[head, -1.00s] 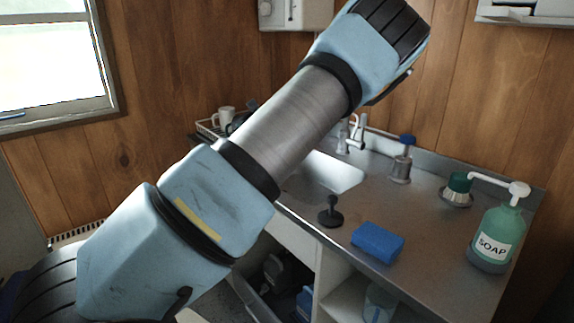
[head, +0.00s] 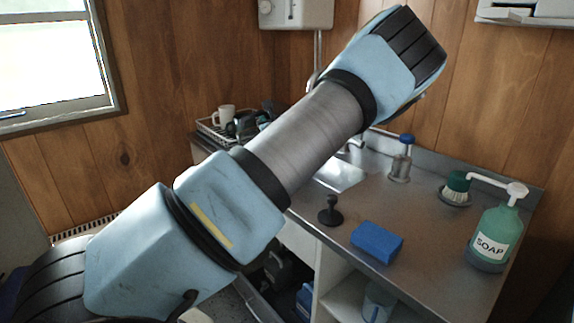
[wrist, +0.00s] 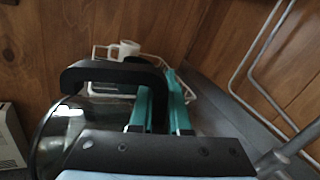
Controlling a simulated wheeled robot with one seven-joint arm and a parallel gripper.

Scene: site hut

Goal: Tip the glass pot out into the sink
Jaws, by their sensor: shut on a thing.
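The glass pot (wrist: 62,145), clear with a dark rim, fills the lower left of the wrist view. Its black handle (wrist: 105,70) arches to the right. My gripper (wrist: 160,100) has teal fingers shut on this handle. The pot's contents and its exact tilt cannot be made out. In the head view my arm hides the gripper and the pot. The steel sink (head: 342,172) shows only as a strip right of my forearm, with part of its tap (head: 356,147) behind it.
A black plunger-shaped stopper (head: 330,212), blue sponge (head: 377,242), soap bottle (head: 495,238), scrubbing brush (head: 456,187) and blue-capped dispenser (head: 401,160) stand on the counter. A dish rack (head: 212,134) with a white mug (head: 224,116) is at the back left. Metal pipes (wrist: 262,75) run at the wrist view's right.

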